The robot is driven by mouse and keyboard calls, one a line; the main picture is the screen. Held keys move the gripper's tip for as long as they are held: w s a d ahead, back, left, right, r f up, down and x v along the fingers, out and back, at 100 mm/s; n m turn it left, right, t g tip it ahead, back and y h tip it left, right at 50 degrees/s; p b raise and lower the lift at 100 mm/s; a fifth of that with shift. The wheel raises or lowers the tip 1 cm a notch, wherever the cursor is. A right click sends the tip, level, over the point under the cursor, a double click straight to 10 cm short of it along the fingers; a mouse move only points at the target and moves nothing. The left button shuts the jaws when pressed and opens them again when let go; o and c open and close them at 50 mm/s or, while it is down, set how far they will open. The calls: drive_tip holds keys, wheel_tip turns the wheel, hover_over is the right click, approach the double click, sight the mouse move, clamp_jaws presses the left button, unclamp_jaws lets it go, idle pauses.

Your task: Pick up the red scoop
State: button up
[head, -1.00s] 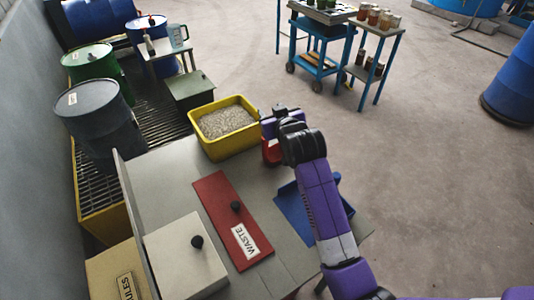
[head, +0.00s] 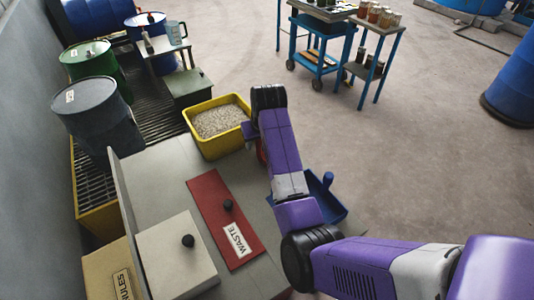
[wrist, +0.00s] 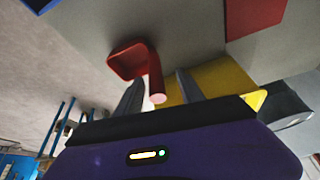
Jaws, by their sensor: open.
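The red scoop (wrist: 127,63) lies on the grey table top in the wrist view, with its handle toward my gripper (wrist: 159,80). The handle's round end appears between my two open fingers, one on each side. I cannot tell whether either finger touches it. In the head view only a sliver of the red scoop (head: 261,151) shows beside my arm, just right of the yellow bin. My arm hides the rest of the scoop and my fingers there.
The yellow bin of pale granules (head: 216,150) stands close left of the scoop. A blue dustpan-like scoop (head: 328,203) lies partly under my arm. A red WASTE lid (head: 213,203) and a pale box lid (head: 172,262) are on the table.

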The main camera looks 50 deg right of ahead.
drive_tip(key=shift+d+p+x, duration=0.15)
drive_tip(key=shift+p+x, duration=0.05)
drive_tip(key=shift+x, duration=1.05)
drive_tip(key=shift+d+p+x, duration=0.1)
drive_tip(key=shift+p+x, duration=0.1)
drive_tip(key=shift+x, duration=1.1)
drive_tip(key=shift+s, duration=0.1)
clamp_jaws()
